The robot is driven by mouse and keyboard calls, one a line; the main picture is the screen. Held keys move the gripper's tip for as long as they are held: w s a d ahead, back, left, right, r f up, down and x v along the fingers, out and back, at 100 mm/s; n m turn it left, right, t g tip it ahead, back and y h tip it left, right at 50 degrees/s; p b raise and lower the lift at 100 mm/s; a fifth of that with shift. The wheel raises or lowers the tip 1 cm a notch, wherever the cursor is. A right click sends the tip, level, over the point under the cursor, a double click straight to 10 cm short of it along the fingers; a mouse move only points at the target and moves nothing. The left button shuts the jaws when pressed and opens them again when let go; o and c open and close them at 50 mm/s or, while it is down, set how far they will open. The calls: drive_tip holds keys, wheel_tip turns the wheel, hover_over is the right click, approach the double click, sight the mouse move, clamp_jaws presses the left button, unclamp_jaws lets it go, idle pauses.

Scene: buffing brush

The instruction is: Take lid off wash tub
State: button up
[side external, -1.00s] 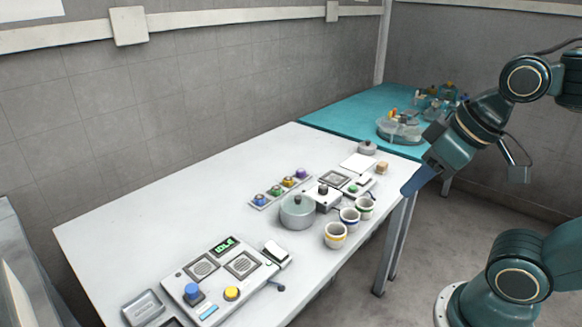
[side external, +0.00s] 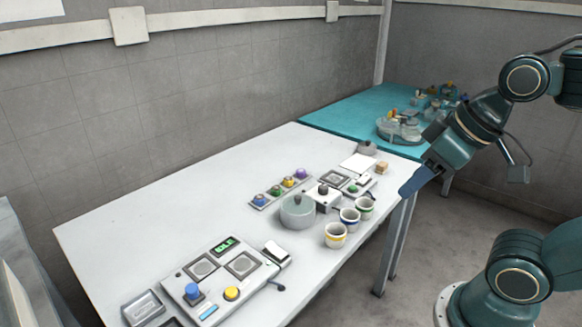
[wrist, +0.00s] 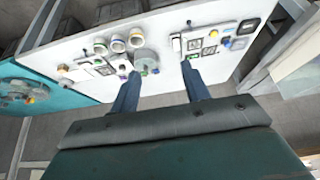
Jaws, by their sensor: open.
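The wash tub appears to be the round grey lidded pot (side external: 297,215) on the white table, behind the row of cups. Its lid (side external: 297,200) sits on top with a small dark knob. In the wrist view the pot (wrist: 147,58) shows between and beyond my two blue fingers. My gripper (side external: 415,184) hangs off the table's right front edge, clear of the pot and to its right. In the wrist view my gripper (wrist: 160,71) has its fingers well apart with nothing between them.
Three cups (side external: 349,218) stand in front of the pot. A row of coloured knobs (side external: 280,190) lies behind it. A control panel (side external: 220,275) is at the front left. A small grey lidded pot (side external: 367,148) stands near the teal table (side external: 345,116). The table's back left is clear.

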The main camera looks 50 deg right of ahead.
drive_tip(key=w+d+n+g+y, duration=0.1)
drive_tip(key=w+d+n, duration=0.1)
drive_tip(key=w, duration=0.6)
drive_tip(key=w+d+n+g, duration=0.1)
drive_tip(key=w+d+n, duration=0.15)
drive_tip(key=w, duration=0.65)
drive_tip(key=w+d+f+n+y, duration=0.2)
drive_tip(key=w+d+f+n, duration=0.2)
drive_tip(key=w+d+f, duration=0.6)
wheel_tip(320, 180, down, 2)
drive_tip(key=w, duration=0.2)
drive_tip(key=shift+w+d+f, duration=0.15)
drive_tip(key=shift+w+d, duration=0.1)
drive_tip(key=shift+w, duration=0.15)
drive_tip(key=shift+n, duration=0.25)
hover_over(298, 201)
drive_tip(key=s+d, duration=0.1)
drive_tip(key=d, duration=0.2)
drive_tip(key=shift+a+f, duration=0.2)
drive_tip(key=shift+f, duration=3.8)
drive_tip(key=shift+f, duration=0.1)
